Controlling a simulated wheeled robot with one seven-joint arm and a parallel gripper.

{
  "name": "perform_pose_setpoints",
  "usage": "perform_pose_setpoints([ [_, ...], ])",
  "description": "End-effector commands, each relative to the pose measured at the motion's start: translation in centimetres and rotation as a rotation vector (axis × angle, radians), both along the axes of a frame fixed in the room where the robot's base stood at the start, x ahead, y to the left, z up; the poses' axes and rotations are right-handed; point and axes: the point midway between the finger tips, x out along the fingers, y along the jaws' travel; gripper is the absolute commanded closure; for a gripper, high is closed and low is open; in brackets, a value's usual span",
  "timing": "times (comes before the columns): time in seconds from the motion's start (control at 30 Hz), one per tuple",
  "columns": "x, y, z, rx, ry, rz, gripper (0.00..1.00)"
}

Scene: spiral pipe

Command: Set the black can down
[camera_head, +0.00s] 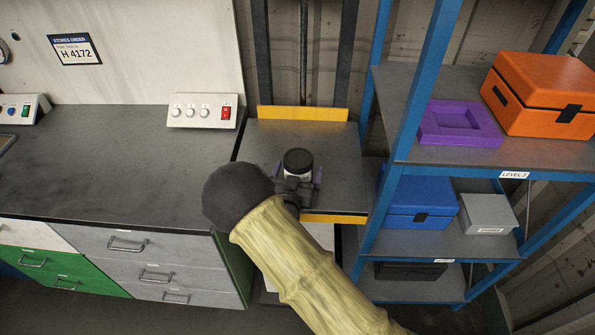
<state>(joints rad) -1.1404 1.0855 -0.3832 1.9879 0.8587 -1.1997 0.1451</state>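The black can (298,162) is in the middle of the camera_head view, upright, with a dark round top and a pale band below it. My gripper (300,184) is around the can's lower part, with a purple-tinted finger on each side of it. The gripper appears shut on the can. The can is over a grey platform (342,150) with yellow edges. The can's bottom is hidden by the gripper, so I cannot tell whether it touches the platform.
A dark counter (110,150) with a switch box (203,111) lies left of the platform. A blue-framed shelf (400,130) stands close on the right, holding an orange case (545,95), a purple tray (460,140), a blue case (420,197) and a grey box (487,214). The platform's right part is clear.

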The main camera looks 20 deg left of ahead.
Motion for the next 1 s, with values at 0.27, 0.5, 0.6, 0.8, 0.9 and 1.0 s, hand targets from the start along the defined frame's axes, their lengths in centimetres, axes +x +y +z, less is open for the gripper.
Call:
perform_pose_setpoints([
  [0.27, -2.7, -0.2, 0.2, -0.001, 0.001, 0.002, 0.03],
  [0.5, -7.5, -0.5, 0.4, 0.000, 0.002, 0.003, 0.03],
  [0.6, -9.4, -0.7, 0.5, 0.000, 0.002, 0.003, 0.03],
  [0.8, -11.6, -1.0, 0.7, 0.001, 0.001, 0.000, 0.03],
  [0.9, -12.0, -1.0, 0.8, 0.000, 0.000, 0.001, 0.03],
  [1.0, -12.1, -0.9, 0.8, 0.000, 0.000, 0.002, 0.03],
])
